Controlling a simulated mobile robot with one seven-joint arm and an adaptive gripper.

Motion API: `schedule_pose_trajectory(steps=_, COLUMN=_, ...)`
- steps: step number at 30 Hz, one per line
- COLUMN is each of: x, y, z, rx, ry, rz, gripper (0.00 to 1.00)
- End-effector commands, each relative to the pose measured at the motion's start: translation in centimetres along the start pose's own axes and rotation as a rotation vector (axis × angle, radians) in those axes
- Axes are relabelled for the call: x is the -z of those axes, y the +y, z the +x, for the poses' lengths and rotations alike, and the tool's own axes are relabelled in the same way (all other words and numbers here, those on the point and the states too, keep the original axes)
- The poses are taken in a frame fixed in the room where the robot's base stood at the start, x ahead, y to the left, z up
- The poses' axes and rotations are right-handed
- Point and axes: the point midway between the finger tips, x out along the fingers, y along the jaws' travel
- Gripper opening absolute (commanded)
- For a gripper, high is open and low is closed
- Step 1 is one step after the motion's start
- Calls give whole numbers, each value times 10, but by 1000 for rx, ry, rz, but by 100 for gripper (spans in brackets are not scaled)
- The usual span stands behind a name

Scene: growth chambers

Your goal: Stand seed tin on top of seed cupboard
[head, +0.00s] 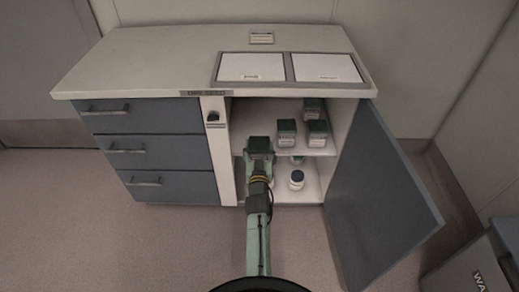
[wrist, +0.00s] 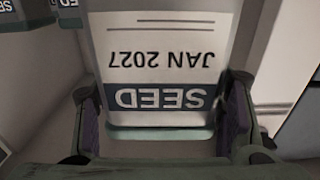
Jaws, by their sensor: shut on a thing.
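The seed tin (wrist: 160,75) fills the middle of the wrist view, with a white label reading "SEED" and "JAN 2027", upside down in that picture. My gripper (wrist: 160,108) is shut on it, one finger on each side. In the head view the gripper (head: 260,157) is at the open front of the seed cupboard (head: 140,62), near upper shelf height, with the tin's dark lid (head: 259,143) at its end. My gripper hides most of the tin's body there. I cannot tell whether the tin touches the shelf. The cupboard's pale top is above and behind it.
Several similar dark-lidded tins (head: 287,127) stand on the upper shelf. A white bottle (head: 296,180) stands on the lower shelf. The cupboard door (head: 375,195) hangs open at the right. Two white panels (head: 252,67) occupy the top's right part; its left part is clear.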

Motion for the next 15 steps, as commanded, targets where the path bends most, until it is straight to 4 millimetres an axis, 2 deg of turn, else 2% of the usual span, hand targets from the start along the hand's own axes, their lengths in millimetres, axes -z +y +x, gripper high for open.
schedule_pose_trajectory(steps=8, x=2, y=0, z=1, rx=0, ry=2, rz=0, gripper=27)
schedule_pose_trajectory(steps=11, x=-18, y=1, z=-12, rx=2, ry=-5, rz=0, gripper=27)
schedule_pose_trajectory(steps=15, x=-62, y=4, z=-47, rx=6, ry=-9, rz=-1, gripper=27)
